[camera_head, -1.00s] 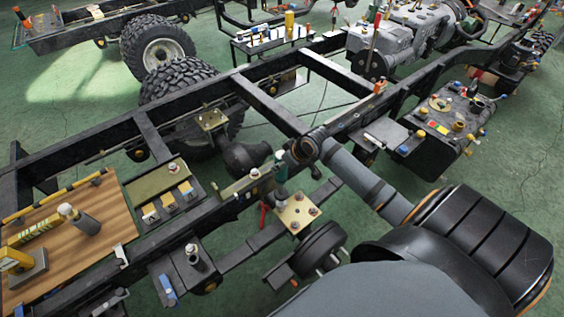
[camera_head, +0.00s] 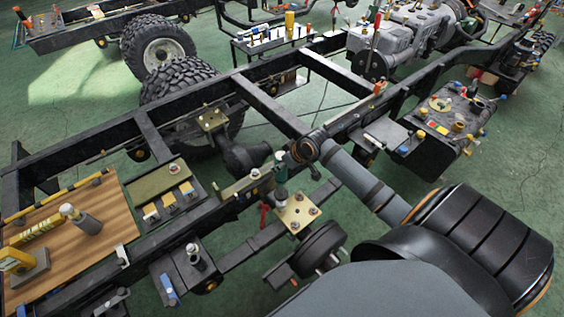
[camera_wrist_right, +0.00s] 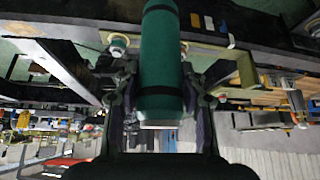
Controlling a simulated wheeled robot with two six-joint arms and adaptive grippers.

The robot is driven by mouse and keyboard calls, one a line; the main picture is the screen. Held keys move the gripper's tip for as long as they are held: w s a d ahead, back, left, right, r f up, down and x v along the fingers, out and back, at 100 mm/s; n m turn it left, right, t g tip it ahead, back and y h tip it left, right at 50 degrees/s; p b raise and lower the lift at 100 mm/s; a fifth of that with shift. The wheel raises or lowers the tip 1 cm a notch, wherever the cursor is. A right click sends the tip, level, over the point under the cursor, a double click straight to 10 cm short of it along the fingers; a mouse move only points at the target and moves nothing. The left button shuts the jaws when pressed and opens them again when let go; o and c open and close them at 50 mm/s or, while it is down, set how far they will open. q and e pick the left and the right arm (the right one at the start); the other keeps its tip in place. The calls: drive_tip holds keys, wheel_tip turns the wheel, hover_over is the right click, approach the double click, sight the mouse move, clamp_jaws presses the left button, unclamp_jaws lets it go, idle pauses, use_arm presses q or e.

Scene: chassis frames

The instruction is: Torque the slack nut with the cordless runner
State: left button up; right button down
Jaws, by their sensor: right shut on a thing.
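The cordless runner, a green cylinder (camera_wrist_right: 160,50), fills the top middle of the right wrist view between my fingers. My right gripper (camera_wrist_right: 160,92) is shut on it. Several nuts sit near the plate's corners. I cannot tell which nut is slack, or whether the runner's tip touches one. My left gripper is not in view.
The black chassis rail (camera_head: 235,205) runs diagonally past the plate. A black wheel hub (camera_head: 318,246) with studs is just below the plate. A wooden board (camera_head: 85,262) with tools is at left, and a parts tray (camera_head: 160,195) sits between. A tank (camera_head: 447,125) stands at right.

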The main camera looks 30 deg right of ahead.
drive_tip(key=shift+f, duration=1)
idle(0.7)
drive_tip(key=shift+a+f+b, duration=0.1)
drive_tip(key=shift+f+b, duration=0.35)
drive_tip(key=shift+f, duration=0.15)
idle(1.2)
drive_tip(key=shift+s+f+p, duration=0.15)
drive_tip(key=shift+p, duration=0.2)
idle(0.7)
drive_tip(key=shift+r+p, duration=0.7)
drive_tip(key=shift+p, duration=0.2)
drive_tip(key=shift+w+r+p, duration=0.2)
drive_tip(key=shift+r+p, duration=0.75)
drive_tip(key=shift+p, duration=0.1)
